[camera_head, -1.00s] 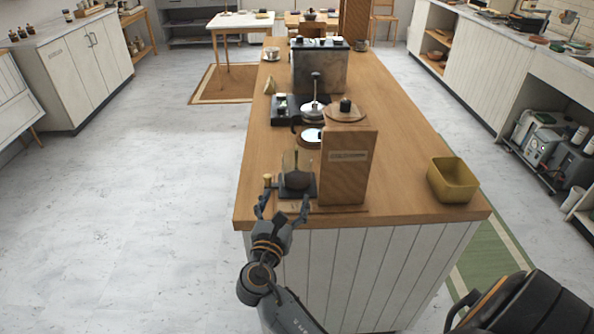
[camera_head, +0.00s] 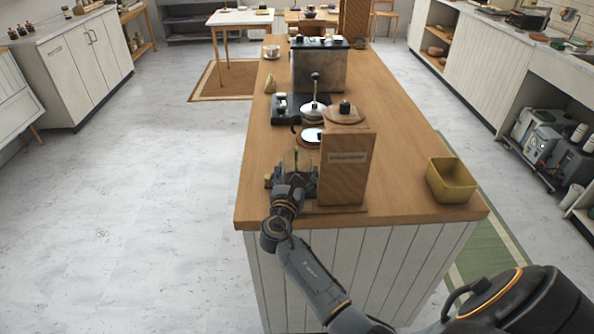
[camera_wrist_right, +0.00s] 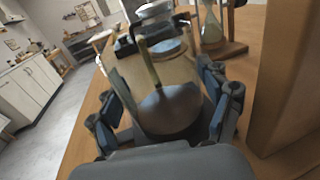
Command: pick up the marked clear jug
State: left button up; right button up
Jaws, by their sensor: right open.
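The clear jug (camera_head: 297,158) stands on the wooden counter, just left of an upright wooden box. In the right wrist view the clear jug (camera_wrist_right: 168,112) has a dark lower part and stands between my fingers. My right gripper (camera_head: 293,178) is at the near side of the jug and partly hides it. In the wrist view my right gripper (camera_wrist_right: 168,100) is open, with one finger on each side of the jug. I cannot tell if the fingers touch it. My left gripper is not in view.
The wooden box (camera_head: 345,168) stands close on the right of the jug. Behind are a black scale (camera_head: 288,108) and a metal machine (camera_head: 319,68). A yellow bin (camera_head: 451,180) sits at the counter's right. An hourglass (camera_wrist_right: 212,25) shows in the wrist view.

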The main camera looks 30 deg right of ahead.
jog(key=shift+c, duration=0.5)
jog(key=c, duration=0.7)
jog(key=shift+c, duration=0.6)
jog(key=shift+r, duration=0.15)
